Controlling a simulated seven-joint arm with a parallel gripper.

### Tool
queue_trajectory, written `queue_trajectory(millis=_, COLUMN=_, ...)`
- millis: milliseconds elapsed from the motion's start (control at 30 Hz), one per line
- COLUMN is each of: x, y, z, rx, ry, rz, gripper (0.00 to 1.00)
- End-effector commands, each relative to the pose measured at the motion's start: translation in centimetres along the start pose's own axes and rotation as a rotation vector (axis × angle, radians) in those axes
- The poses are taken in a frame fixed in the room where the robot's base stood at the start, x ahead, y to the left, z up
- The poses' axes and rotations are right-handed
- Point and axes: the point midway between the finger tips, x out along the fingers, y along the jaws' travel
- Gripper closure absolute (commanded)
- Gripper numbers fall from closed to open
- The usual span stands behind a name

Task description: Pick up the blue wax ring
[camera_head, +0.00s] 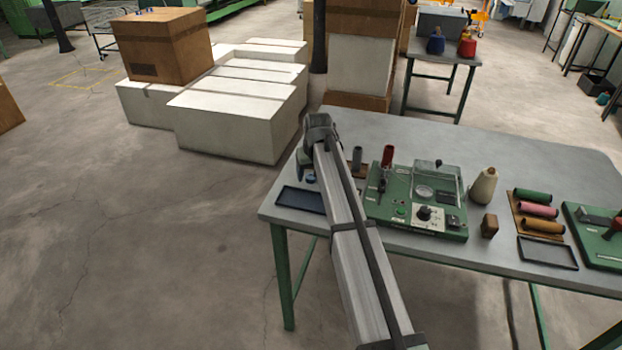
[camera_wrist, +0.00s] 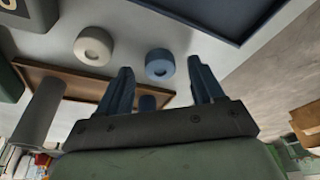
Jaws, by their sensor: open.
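The blue wax ring (camera_wrist: 160,65) is a short, thick ring with a small central hole, lying on the grey tabletop. In the wrist view it sits between the tips of my gripper (camera_wrist: 161,72), slightly beyond them; the height gap is hard to judge. The gripper is open, its two blue fingers apart, with nothing held. In the head view the blue ring (camera_head: 311,178) is a small spot beside my gripper (camera_head: 304,168), partly hidden by my arm. A similar white ring (camera_wrist: 94,46) lies left of the blue one in the wrist view.
A dark blue tray (camera_wrist: 232,28) lies close by. A green machine (camera_head: 390,208) stands right of my arm on the table (camera_head: 500,137).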

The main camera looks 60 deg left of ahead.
Motion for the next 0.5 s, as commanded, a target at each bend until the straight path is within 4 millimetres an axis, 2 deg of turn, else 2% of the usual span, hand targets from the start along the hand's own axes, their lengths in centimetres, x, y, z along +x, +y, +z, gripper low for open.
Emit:
queue_trajectory(millis=100, x=0.78, y=0.00, z=0.02, rx=0.000, ry=-0.001, rz=0.000, gripper=0.33)
queue_trajectory(millis=300, x=0.78, y=-0.01, z=0.03, rx=0.000, ry=0.000, rz=0.000, gripper=0.34)
queue_trajectory(millis=500, x=0.77, y=-0.01, z=0.03, rx=0.000, ry=0.000, rz=0.000, gripper=0.53)
